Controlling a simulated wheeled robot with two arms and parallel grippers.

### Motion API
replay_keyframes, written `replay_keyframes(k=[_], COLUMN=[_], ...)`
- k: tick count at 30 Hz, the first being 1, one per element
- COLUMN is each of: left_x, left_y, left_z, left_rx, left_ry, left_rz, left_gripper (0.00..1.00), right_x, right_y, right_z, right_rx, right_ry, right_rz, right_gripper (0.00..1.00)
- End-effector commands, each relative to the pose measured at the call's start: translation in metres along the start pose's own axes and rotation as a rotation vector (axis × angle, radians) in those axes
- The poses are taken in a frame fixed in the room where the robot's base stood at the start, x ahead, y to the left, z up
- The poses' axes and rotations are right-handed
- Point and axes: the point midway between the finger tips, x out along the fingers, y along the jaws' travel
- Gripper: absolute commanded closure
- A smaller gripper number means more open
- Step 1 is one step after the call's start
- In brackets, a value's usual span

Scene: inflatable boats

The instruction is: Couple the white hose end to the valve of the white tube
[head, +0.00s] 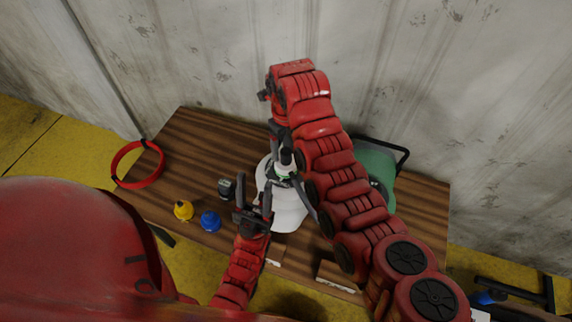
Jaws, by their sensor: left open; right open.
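The white tube (289,216) sits at the middle of the wooden table, partly hidden by my arms. A small pale piece with a green mark (283,178) shows above it, between my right gripper's fingers; I cannot tell whether it is the hose end or the valve. My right gripper (287,181) points down over the tube and is open. My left gripper (254,205) is open at the tube's left front edge. Whether hose end and valve touch cannot be seen.
The wooden table (420,212) carries a red ring (118,165) at left, a yellow piece (183,210), a blue piece (210,221) and a dark piece (226,188). A green box (376,163) with a black handle stands behind my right arm. A corrugated wall closes the back.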

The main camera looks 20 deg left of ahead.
Motion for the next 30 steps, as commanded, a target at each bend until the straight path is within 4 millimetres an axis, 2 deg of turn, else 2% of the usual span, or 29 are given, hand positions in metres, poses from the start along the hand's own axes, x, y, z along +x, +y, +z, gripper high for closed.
replay_keyframes(k=[1, 3, 9, 16, 24, 30], left_x=[0.011, 0.018, 0.016, 0.011, 0.008, 0.008], left_y=[-0.001, -0.001, -0.001, -0.001, 0.000, 0.000], left_z=[-0.002, -0.003, -0.003, -0.002, -0.001, -0.001], left_rx=[0.000, 0.000, 0.000, 0.000, 0.000, 0.000], left_ry=[-0.001, -0.001, -0.001, -0.001, -0.001, -0.001], left_rz=[0.000, 0.000, 0.000, 0.000, 0.000, 0.000], left_gripper=[0.50, 0.50, 0.50, 0.50, 0.50, 0.50], right_x=[-0.016, -0.031, -0.073, -0.112, -0.135, -0.137], right_y=[-0.002, -0.002, -0.003, -0.002, -0.001, 0.000], right_z=[-0.001, -0.001, 0.000, -0.001, 0.000, 0.000], right_rx=[0.002, 0.001, 0.000, 0.001, 0.001, 0.001], right_ry=[0.001, 0.001, -0.003, -0.001, 0.000, 0.000], right_rz=[0.001, -0.001, -0.005, -0.007, -0.003, -0.001], right_gripper=[0.24, 0.24, 0.24, 0.24, 0.24, 0.24])
